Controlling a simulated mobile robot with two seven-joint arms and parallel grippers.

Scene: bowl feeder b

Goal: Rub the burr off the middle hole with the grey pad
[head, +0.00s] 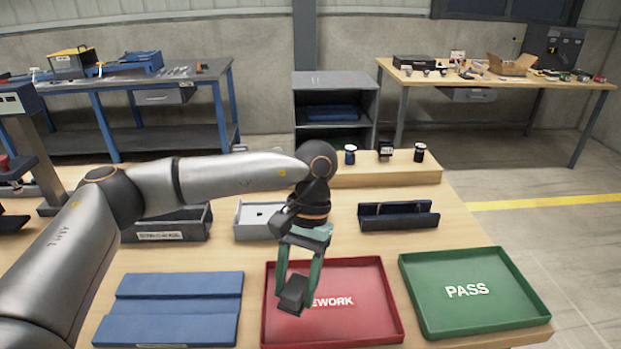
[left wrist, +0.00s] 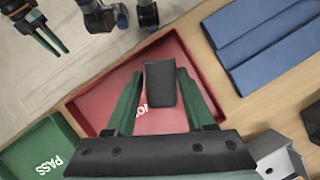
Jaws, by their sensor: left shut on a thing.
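My left gripper (head: 294,290) has green fingers and is shut on a dark grey block-shaped pad (head: 292,294). It holds the pad above the red REWORK tray (head: 386,330). In the left wrist view the pad (left wrist: 160,83) sits between the fingertips, over the red tray (left wrist: 88,108). A light grey fixture (head: 245,222) with a small dark mark stands behind the gripper, partly hidden by it. I cannot make out a middle hole or a burr. My right gripper (left wrist: 45,38) shows small at the top left of the left wrist view, apart from the trays.
The green PASS tray (head: 420,300) is at the right and a blue grooved block (head: 180,308) at the left. A dark labelled bin (head: 175,235) and a black cradle (head: 398,217) stand behind. Small items stand on a wooden ledge (head: 375,172) at the back.

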